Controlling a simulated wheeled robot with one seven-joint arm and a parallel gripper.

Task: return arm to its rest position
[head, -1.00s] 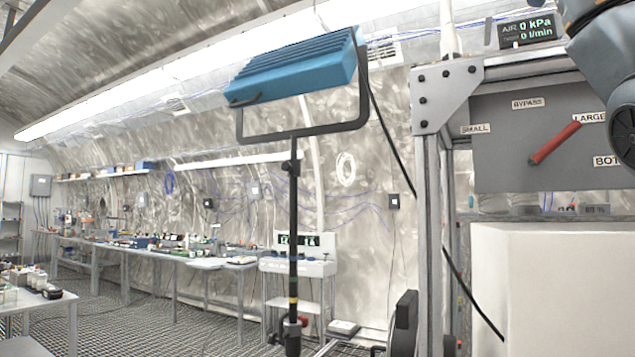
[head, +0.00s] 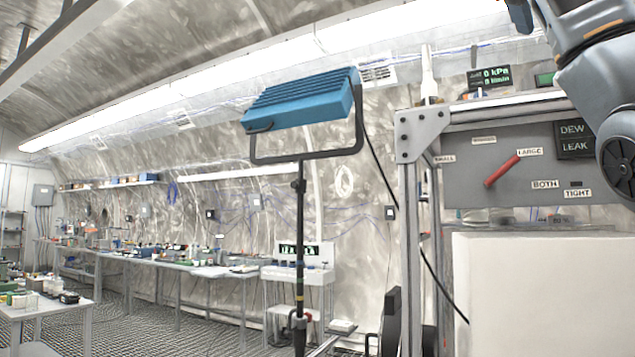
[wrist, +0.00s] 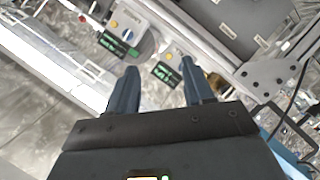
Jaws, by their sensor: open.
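My gripper (wrist: 158,88) shows in the wrist view with its two blue-grey fingers apart and nothing between them. Beyond the fingertips are small instruments with green displays, one (wrist: 120,42) at the left and one (wrist: 168,72) near the right finger; I cannot tell the gap to them. In the head view my arm comes in at the upper right, in front of the grey panel's right side, and the gripper itself is out of that view.
A grey panel (head: 470,170) with a red lever (head: 502,171) is on a metal frame (head: 408,230) at right, above a white box (head: 540,290). A blue lamp (head: 300,100) on a black stand is in the middle. Benches (head: 170,258) line the left wall; the grated floor between is open.

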